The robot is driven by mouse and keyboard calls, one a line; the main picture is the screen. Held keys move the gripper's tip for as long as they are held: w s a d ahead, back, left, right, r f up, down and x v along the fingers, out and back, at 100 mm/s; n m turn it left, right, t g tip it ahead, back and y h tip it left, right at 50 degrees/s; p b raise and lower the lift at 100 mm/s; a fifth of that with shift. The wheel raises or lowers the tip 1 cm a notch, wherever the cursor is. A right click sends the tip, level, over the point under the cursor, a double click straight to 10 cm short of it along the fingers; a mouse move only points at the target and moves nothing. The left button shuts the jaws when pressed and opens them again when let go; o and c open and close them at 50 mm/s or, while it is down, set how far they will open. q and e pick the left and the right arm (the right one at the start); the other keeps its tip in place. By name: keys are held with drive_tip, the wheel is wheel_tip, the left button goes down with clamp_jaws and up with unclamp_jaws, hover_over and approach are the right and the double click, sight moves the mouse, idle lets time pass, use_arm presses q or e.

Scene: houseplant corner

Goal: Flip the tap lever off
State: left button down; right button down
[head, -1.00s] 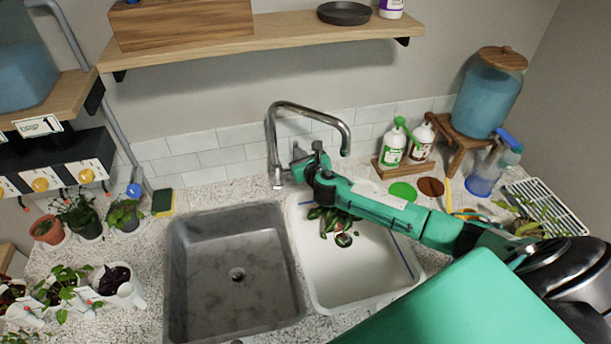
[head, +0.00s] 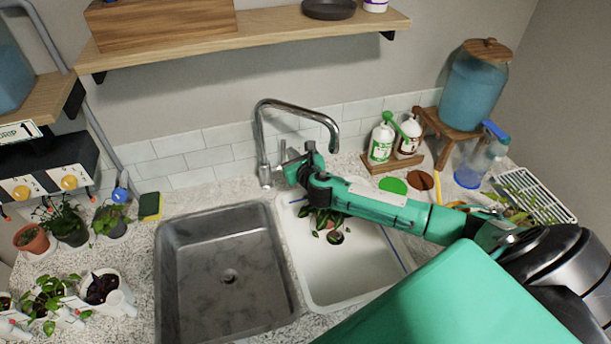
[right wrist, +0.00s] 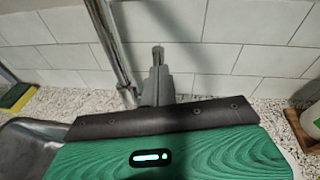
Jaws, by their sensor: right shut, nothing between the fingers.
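The chrome tap (head: 262,140) stands upright behind the two sinks, its spout arched to the right. Its post also shows in the right wrist view (right wrist: 108,42), left of my fingers. My right gripper (head: 284,163) is shut and empty, just right of the lower part of the tap post. In the right wrist view its closed fingers (right wrist: 158,70) point toward the tiled wall, close beside the tap. I cannot make out the lever clearly from the fingers, nor whether they touch it. My left gripper is out of view.
A grey sink (head: 228,275) and a white sink (head: 345,285) with leafy cuttings lie below. Two pump bottles stand on a wooden tray (head: 388,165) at right. A yellow-green sponge (head: 149,206) stands left. A shelf (head: 290,38) hangs above.

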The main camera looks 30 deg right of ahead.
drive_tip(key=b+v, duration=0.2)
drive_tip(key=v, duration=0.9)
drive_tip(key=shift+f, duration=0.3)
drive_tip(key=shift+s, duration=0.15)
